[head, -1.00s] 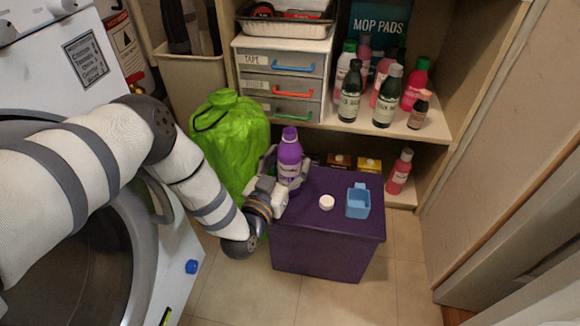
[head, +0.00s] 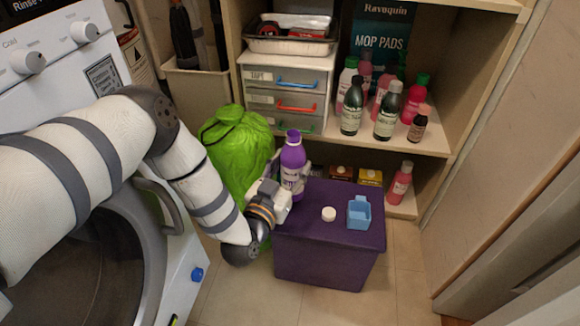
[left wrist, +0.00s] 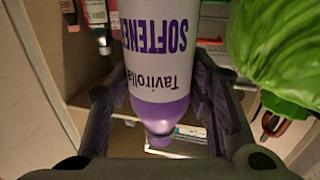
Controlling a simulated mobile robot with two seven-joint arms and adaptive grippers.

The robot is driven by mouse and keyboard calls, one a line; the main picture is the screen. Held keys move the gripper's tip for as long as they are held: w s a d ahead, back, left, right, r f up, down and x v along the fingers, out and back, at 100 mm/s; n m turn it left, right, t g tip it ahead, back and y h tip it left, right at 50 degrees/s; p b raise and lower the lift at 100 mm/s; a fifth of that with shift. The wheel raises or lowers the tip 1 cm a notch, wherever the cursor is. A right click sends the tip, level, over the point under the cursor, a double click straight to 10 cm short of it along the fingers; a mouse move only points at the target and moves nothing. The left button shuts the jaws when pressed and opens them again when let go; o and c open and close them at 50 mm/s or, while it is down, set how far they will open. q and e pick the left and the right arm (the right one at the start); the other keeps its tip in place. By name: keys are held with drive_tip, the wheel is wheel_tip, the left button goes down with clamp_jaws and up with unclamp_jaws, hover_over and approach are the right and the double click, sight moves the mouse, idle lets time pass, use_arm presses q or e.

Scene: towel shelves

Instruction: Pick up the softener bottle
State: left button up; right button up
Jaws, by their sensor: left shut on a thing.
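The softener bottle (head: 293,156), purple with a white label, is upright at the left end of the purple box in the head view. My left gripper (head: 291,181) is shut around its lower part from the left. In the left wrist view the bottle (left wrist: 160,60) fills the middle between the dark fingers, its label text upside down and its purple top toward the bottom edge. The bottle's base is partly hidden by the fingers, so I cannot tell clearly whether it touches the box. My right gripper is not in view.
A green bag (head: 236,150) stands close behind my gripper. Several bottles stand on the shelf (head: 345,139) behind. The washing machine (head: 190,290) is at left. Floor at right is clear.

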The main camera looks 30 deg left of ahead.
use_arm(q)
drive_tip(key=s+r+p, duration=0.1)
drive_tip(key=r, duration=0.1)
drive_tip(key=s+d+r+p, duration=0.1)
drive_tip(key=s+r, duration=0.1)
drive_tip(key=shift+d+r, duration=0.15)
drive_tip(key=shift+r, duration=0.1)
drive_tip(key=p, duration=0.4)
approach(294, 155)
drive_tip(key=shift+s+d+r, duration=0.25)
drive_tip(key=shift+d+r, duration=0.5)
drive_tip(key=shift+r, duration=0.2)
drive_tip(key=shift+s+d+r, duration=0.2)
drive_tip(key=shift+d+r, duration=0.5)
drive_tip(key=shift+r, duration=0.2)
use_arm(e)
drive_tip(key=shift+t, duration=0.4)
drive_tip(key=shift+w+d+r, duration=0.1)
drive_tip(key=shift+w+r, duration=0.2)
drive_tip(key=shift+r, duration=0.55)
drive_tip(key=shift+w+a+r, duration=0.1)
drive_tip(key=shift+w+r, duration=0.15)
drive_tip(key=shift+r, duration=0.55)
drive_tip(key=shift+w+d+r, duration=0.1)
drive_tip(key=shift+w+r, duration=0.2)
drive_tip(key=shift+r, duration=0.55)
use_arm(q)
drive_tip(key=shift+d+f, duration=0.1)
